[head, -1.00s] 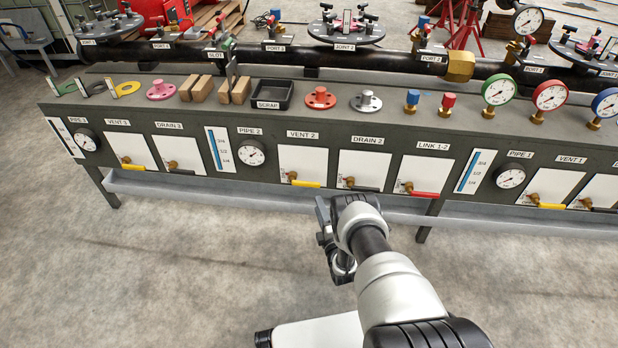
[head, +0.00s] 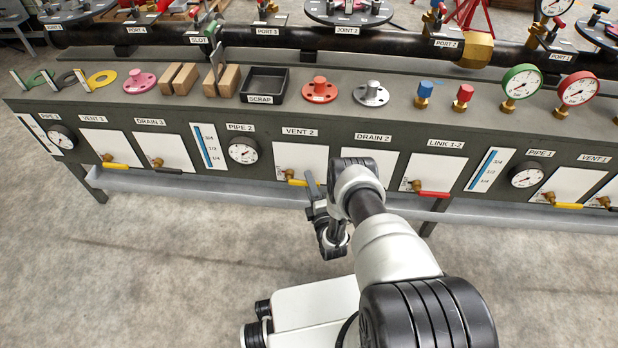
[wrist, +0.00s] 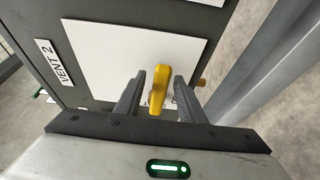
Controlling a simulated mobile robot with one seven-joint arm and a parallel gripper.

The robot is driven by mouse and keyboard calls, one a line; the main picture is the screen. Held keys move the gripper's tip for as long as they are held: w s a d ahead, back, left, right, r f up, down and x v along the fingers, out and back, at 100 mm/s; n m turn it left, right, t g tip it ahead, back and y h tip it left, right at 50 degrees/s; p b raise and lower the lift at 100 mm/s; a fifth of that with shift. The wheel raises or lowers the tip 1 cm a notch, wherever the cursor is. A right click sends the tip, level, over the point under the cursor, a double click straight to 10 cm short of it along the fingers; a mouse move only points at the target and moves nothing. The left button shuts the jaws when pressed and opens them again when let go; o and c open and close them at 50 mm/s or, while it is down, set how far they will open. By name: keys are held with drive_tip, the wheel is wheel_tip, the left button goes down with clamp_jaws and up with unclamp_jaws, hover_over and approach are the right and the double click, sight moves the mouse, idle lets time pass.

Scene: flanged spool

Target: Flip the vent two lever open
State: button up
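The vent two lever (head: 299,183) is a yellow handle on a brass valve, low on the white panel under the VENT 2 label (head: 300,131). In the head view it lies about level and points right. In the wrist view the yellow lever (wrist: 160,88) stands between the two fingers of my gripper (wrist: 158,76), with a visible gap on each side. My gripper is open around it. In the head view my gripper (head: 313,192) is at the lever's right end, and my arm partly covers the DRAIN 2 panel.
The LINK 1-2 red lever (head: 433,195) is farther right. A grey trough (head: 240,187) runs below the panels. The PIPE 2 gauge (head: 243,151) is to the left. The floor in front is clear.

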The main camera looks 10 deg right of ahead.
clamp_jaws()
drive_tip(key=shift+r, duration=0.15)
